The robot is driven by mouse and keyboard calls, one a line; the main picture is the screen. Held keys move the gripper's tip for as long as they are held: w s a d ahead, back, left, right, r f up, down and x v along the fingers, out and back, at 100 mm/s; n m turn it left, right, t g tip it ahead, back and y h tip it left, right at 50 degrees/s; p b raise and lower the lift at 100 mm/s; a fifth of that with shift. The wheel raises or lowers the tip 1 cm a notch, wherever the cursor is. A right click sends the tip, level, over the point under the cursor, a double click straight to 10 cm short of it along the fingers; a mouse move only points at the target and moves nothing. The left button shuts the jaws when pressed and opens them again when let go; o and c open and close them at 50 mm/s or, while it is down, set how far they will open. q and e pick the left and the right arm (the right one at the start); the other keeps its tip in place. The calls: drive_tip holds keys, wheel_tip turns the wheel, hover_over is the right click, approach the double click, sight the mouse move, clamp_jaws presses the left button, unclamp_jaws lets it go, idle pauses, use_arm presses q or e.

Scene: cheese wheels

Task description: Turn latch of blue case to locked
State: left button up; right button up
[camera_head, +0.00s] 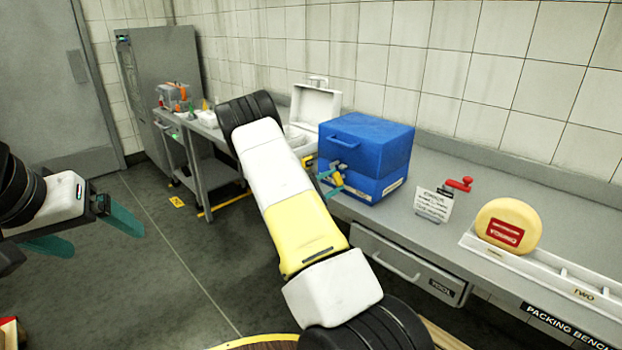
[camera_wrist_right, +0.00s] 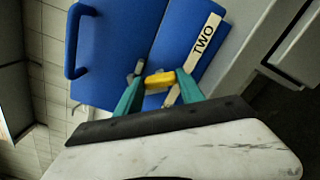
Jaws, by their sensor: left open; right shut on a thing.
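The blue case (camera_head: 372,148) stands closed on the bench, with a handle on its upper front and a label on its lower part. Its yellow latch (camera_head: 336,180) is on the front face. My right gripper (camera_head: 330,178) is at the case front, with its teal fingers at the latch. In the right wrist view, the fingers of my right gripper (camera_wrist_right: 158,88) are closed on the yellow latch (camera_wrist_right: 160,79), against the blue case (camera_wrist_right: 112,50). The label there reads TWO. My left gripper (camera_head: 95,225) is open and empty over the floor at the left.
The bench (camera_head: 440,235) carries a white open case (camera_head: 315,108) left of the blue one. To the right are a card (camera_head: 433,204), a red crank-like part (camera_head: 459,184) and a cheese wheel (camera_head: 508,227) in a white rack. A drawer (camera_head: 408,262) is under the bench. A grey cart (camera_head: 205,160) stands behind.

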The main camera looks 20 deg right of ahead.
drive_tip(key=m, duration=0.3)
drive_tip(key=shift+f+m, duration=0.1)
drive_tip(key=shift+m, duration=2)
drive_tip(key=shift+f, duration=0.1)
drive_tip(key=o, duration=1.4)
drive_tip(key=shift+c, duration=0.2)
drive_tip(key=shift+a, duration=0.1)
drive_tip(key=v, duration=0.7)
drive_tip(key=shift+s+a, duration=0.2)
drive_tip(key=shift+a, duration=0.15)
